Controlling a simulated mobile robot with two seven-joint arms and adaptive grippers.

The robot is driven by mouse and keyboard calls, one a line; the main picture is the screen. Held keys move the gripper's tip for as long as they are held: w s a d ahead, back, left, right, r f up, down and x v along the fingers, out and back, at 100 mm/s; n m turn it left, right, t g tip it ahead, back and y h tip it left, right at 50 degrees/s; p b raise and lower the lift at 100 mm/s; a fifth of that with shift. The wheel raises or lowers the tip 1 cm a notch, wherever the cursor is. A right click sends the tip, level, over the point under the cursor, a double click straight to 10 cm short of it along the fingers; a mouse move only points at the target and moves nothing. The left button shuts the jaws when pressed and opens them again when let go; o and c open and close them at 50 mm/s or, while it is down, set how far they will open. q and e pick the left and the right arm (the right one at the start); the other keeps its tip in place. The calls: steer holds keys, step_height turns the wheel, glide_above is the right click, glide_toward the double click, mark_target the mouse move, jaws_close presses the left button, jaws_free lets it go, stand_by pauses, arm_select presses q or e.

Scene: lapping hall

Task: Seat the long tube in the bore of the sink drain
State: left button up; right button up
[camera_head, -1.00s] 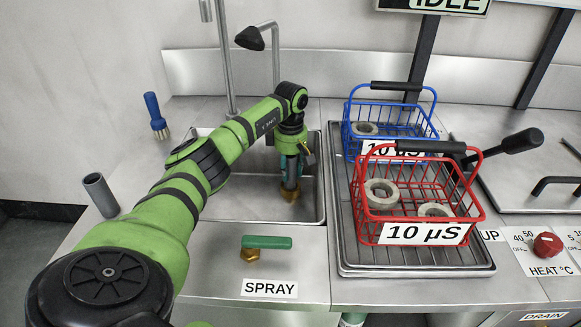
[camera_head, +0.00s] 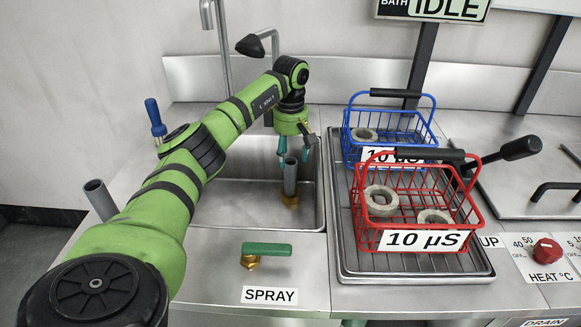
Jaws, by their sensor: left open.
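The long grey tube (camera_head: 290,178) stands upright in the sink basin, its lower end at the brass sink drain (camera_head: 289,201). Its open top shows just below my left gripper. The joint at the bore is small in view, so I cannot tell how deep the tube sits. My left gripper (camera_head: 293,153) is open, pointing down around or just above the tube's top, and does not hold it. My right gripper is not in view.
Another grey tube (camera_head: 100,200) stands at the left counter edge, near a blue-handled brush (camera_head: 155,118). A green spray lever (camera_head: 267,249) is in front of the sink. Red (camera_head: 415,208) and blue (camera_head: 390,125) wire baskets with rings stand on the right tray. A tap rises behind the basin.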

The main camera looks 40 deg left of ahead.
arm_select(q)
step_height(320, 180, up, 4)
steer(key=shift+r, duration=0.2)
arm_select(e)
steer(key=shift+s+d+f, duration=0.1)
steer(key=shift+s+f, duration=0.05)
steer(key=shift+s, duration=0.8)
